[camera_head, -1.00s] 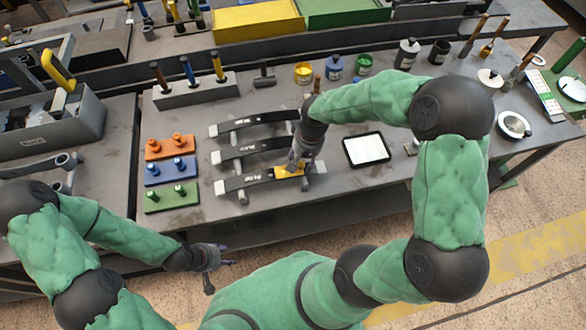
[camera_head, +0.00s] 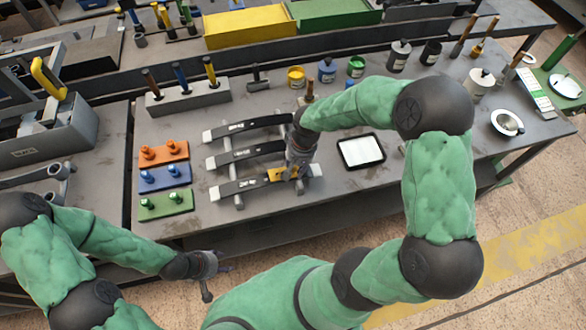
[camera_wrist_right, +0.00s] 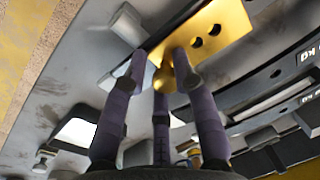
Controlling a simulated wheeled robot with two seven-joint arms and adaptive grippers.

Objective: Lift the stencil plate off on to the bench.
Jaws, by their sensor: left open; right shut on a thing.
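The yellow stencil plate (camera_head: 275,175) is at the front dark leaf spring (camera_head: 238,187) on the rack, towards its right end. It also shows in the right wrist view (camera_wrist_right: 220,28), with dark round holes and a brass knob (camera_wrist_right: 165,74). My right gripper (camera_head: 296,172) is shut on the stencil plate by this knob; its purple fingers (camera_wrist_right: 163,68) close around it. I cannot tell whether the plate touches the spring. My left gripper (camera_head: 218,268) is open and empty, in front of the bench's near edge.
Two more leaf springs (camera_head: 245,157) lie behind the front one. Orange, blue and green peg blocks (camera_head: 165,176) stand left of the rack. A white-topped black tray (camera_head: 361,150) lies to the right. Bare bench (camera_head: 350,185) shows in front of that tray. Paint pots (camera_head: 326,70) stand behind.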

